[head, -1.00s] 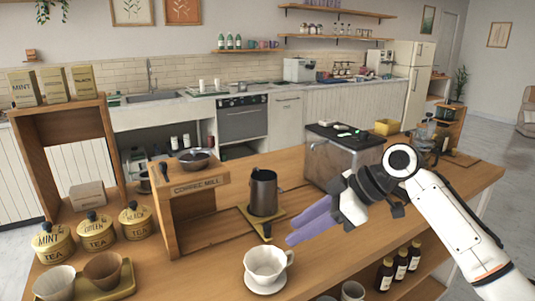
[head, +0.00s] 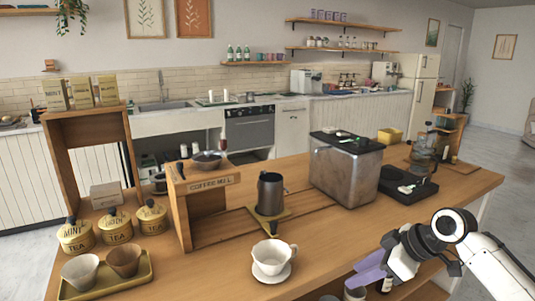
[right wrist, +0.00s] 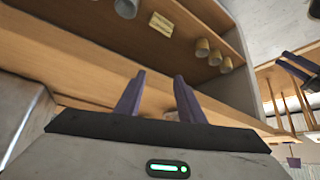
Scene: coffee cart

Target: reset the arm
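My right gripper (head: 372,276), with purple fingers, is low at the right in the head view, by the front edge of the wooden counter (head: 330,250). Its arm comes in from the lower right corner. In the right wrist view its two fingers (right wrist: 158,98) stand apart with nothing seen between them. A white cup on a saucer (head: 272,258) stands on the counter to the left of it, apart from it. My left gripper is not in view.
A dark metal pitcher (head: 270,193) stands by the coffee mill stand (head: 205,183). A grey metal box (head: 343,172) and a black tray (head: 408,190) are behind my right gripper. Tea canisters (head: 115,227) and a cup tray (head: 140,282) are at the left.

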